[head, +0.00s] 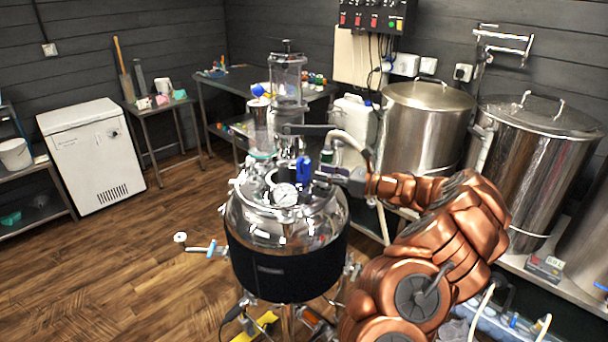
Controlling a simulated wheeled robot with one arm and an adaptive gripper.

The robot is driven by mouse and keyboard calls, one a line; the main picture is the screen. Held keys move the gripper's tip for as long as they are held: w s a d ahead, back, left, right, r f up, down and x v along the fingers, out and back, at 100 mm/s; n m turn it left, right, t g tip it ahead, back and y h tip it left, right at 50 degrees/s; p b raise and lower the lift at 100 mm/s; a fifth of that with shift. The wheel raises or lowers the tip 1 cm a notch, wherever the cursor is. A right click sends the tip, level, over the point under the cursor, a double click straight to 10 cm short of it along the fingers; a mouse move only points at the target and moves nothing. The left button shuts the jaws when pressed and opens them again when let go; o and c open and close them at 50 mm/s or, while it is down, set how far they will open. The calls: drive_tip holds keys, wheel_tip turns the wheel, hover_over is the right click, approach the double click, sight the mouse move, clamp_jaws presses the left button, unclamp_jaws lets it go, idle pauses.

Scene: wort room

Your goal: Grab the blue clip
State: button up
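A blue piece (304,168), which looks like the blue clip, stands on the lid of the steel kettle (262,222), behind and right of the round pressure gauge. My copper arm reaches in from the lower right. My gripper (320,177) is at the right side of the blue piece, touching or very close to it. The fingers are small and blend with the metal fittings, so I cannot tell if they are open or shut on it.
A clear glass column (287,80) and hoses rise from the kettle lid. Large steel pots (425,125) stand on the right bench. A white appliance (92,155) and side tables are at the left. The wooden floor at left is clear.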

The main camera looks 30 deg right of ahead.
sight(309, 166)
drive_tip(key=shift+m+h, duration=0.3)
drive_tip(key=shift+w+d+r+p+x, duration=0.15)
drive_tip(key=shift+p+x, duration=0.4)
drive_tip(key=shift+x, duration=0.6)
drive_tip(key=shift+w+d+p+x, duration=0.15)
drive_tip(key=shift+p+x, duration=0.45)
drive_tip(key=shift+x, duration=0.55)
drive_tip(key=shift+d+r+p+x, duration=0.15)
drive_tip(key=shift+p+x, duration=0.4)
drive_tip(key=shift+x, duration=0.6)
drive_tip(key=shift+f, duration=0.1)
drive_tip(key=shift+c, duration=0.4)
clamp_jaws()
